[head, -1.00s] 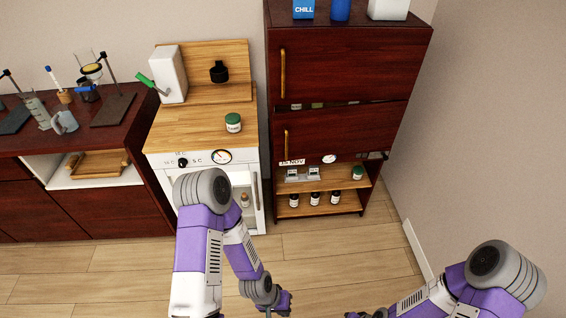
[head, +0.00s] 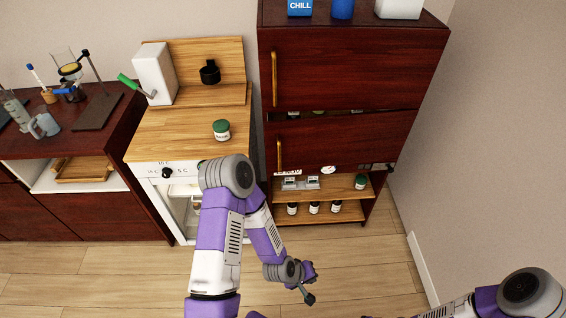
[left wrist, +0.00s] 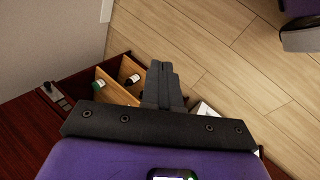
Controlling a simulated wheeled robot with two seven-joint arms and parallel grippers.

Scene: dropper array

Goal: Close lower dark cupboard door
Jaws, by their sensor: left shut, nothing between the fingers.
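The tall dark red cupboard has an upper door (head: 350,65) and a lower door (head: 345,140), each with a vertical wooden handle on its left. The lower door stands slightly ajar, with a dark gap and several small items showing along its top. My left gripper (head: 308,297) is low in front of the cupboard, over the floor, apart from the door. In the left wrist view its fingers (left wrist: 163,75) are together and empty, with open shelves beyond. My right arm comes in at the lower right; its gripper is below the frame.
Below the lower door are open wooden shelves (head: 320,210) with several bottles. A wall is at the right. The wooden floor in front is clear.

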